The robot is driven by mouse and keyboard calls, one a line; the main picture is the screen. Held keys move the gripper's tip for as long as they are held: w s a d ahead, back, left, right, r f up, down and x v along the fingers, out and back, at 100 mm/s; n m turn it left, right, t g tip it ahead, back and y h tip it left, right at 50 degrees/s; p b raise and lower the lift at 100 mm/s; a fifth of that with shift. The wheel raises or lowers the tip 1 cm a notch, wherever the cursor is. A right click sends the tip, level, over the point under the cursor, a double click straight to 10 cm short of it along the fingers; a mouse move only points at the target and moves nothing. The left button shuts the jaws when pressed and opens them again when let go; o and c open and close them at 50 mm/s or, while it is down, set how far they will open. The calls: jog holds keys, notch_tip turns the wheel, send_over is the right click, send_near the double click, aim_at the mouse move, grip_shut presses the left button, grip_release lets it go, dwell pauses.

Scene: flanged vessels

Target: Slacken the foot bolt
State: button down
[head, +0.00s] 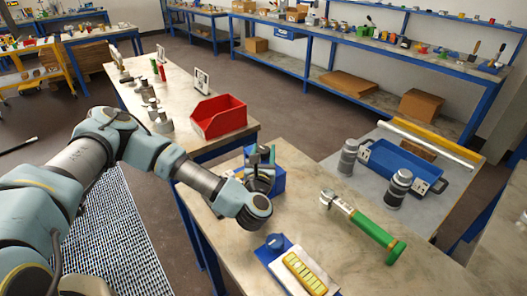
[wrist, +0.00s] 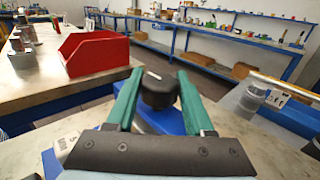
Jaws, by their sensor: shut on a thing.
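In the wrist view my gripper (wrist: 159,84) has its two green fingers on either side of a round black knob (wrist: 160,92) with a white mark on its face. The fingers are shut on this knob. Behind and below it is a blue body (wrist: 168,121). In the head view my gripper (head: 260,156) is at the blue body (head: 277,184) near the table's left edge, and my wrist hides much of it. The knob is the likely foot bolt head; its shank and seat are hidden.
A red bin (head: 218,118) stands on the table behind. A green-handled tool (head: 362,226) lies to the right. A blue tray (head: 401,162) with two grey flanged vessels beside it is further right. A blue piece with a yellow block (head: 304,273) lies in front.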

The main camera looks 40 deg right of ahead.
jog(key=shift+n+t+y, duration=0.7)
jog(key=shift+y, duration=0.1)
jog(key=shift+r+y, duration=0.1)
jog(key=shift+y, duration=0.2)
jog(key=shift+c, duration=1.4)
grip_release()
